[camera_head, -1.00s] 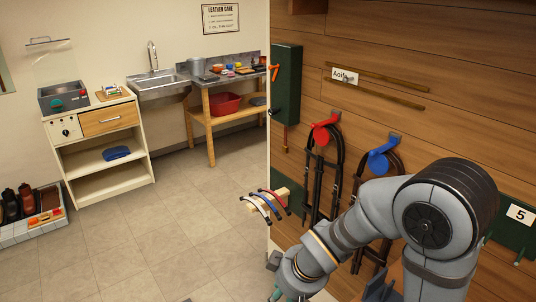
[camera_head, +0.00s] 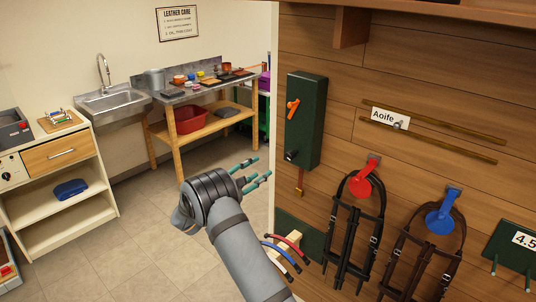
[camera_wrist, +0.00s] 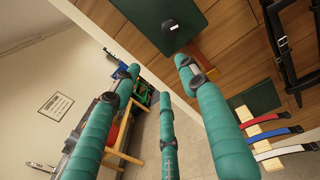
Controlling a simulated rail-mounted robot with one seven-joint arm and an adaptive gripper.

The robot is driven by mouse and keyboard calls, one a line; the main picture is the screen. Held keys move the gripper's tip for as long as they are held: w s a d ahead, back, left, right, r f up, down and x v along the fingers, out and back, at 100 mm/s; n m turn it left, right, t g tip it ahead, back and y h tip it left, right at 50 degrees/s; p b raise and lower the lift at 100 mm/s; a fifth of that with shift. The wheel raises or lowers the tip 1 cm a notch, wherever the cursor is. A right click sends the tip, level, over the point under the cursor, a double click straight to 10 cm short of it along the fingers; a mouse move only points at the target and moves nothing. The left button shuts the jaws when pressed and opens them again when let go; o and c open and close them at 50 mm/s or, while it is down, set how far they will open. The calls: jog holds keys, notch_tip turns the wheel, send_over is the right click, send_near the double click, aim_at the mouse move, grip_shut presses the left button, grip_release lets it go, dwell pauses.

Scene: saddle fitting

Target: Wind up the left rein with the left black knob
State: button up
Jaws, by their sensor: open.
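A black knob (camera_head: 291,155) sticks out from the lower part of a tall dark green box (camera_head: 304,120) on the wooden wall. It also shows in the wrist view (camera_wrist: 172,27) on the box's face. A short brown strap (camera_head: 300,182), perhaps the left rein, hangs from the box's underside; it appears in the wrist view too (camera_wrist: 205,46). My gripper (camera_head: 255,172), with teal fingers, is open and empty. In the picture it is left of and slightly below the knob, apart from it. I cannot tell which other part would be a left rein.
An orange lever (camera_head: 292,108) is on the box above the knob. Curved coloured straps (camera_head: 284,250) stick out below my gripper. A workbench (camera_head: 190,104) stands behind at the left.

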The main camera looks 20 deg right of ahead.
jog(key=g+h, duration=0.1)
send_near(287, 157)
jog(key=s, duration=0.1)
jog(key=shift+n, duration=0.5)
jog(key=p+x, duration=0.2)
jog(key=x, duration=0.2)
jog(key=p+x, duration=0.1)
jog(key=x, duration=0.4)
jog(key=shift+w+r+p, duration=0.1)
jog(key=shift+w+p, duration=0.3)
jog(key=shift+w, duration=0.1)
jog(key=shift+w+d, duration=0.15)
jog(key=shift+d, duration=0.3)
jog(key=shift+a, duration=0.1)
jog(key=shift+c, duration=1.3)
jog(key=c, duration=0.7)
grip_shut()
